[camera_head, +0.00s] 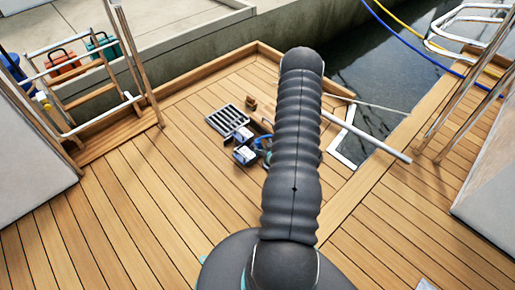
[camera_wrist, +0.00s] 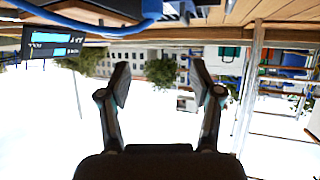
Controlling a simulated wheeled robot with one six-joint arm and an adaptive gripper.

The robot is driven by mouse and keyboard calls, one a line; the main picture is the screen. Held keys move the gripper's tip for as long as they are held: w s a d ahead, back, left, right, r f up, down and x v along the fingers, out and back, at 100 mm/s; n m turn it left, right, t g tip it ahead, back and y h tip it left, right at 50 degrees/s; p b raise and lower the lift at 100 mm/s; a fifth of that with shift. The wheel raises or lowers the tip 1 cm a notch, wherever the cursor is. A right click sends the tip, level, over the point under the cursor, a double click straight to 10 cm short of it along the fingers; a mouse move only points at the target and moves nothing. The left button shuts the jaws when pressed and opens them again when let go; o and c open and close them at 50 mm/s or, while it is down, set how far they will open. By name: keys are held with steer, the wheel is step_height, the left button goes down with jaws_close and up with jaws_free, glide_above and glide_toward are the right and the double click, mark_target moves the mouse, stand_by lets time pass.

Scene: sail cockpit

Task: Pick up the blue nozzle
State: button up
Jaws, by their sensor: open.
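A small blue piece (camera_head: 262,143), probably the blue nozzle, lies among small dark and white items on the wooden deck, just left of my arm in the head view. My arm partly covers that area, so its full shape is hidden. In the wrist view, which looks upside down, a curved blue part (camera_wrist: 95,23) crosses the upper left, beyond the fingertips; I cannot tell if it is the nozzle or a hose. My gripper (camera_wrist: 160,75) is open and empty, its two fingers apart with only background between them. The gripper is not clearly visible in the head view.
A grey slatted grate (camera_head: 228,120), a small brown block (camera_head: 251,103) and white-and-blue boxes (camera_head: 243,155) stand close by. A white pole (camera_head: 370,138) lies right of my arm, near the water's edge. A ladder-like rack and coloured jugs (camera_head: 62,62) are at left. The front-left deck is clear.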

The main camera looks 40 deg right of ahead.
mark_target(259, 144)
step_height(259, 144, down, 4)
steer(key=s, duration=0.3)
steer(key=shift+m+t, duration=0.3)
steer(key=shift+m, duration=0.1)
steer(key=b+x, duration=0.1)
steer(key=x, duration=0.7)
steer(key=shift+b+x, duration=0.45)
steer(key=shift+x, duration=2.5)
steer(key=shift+d, duration=0.2)
jaws_close()
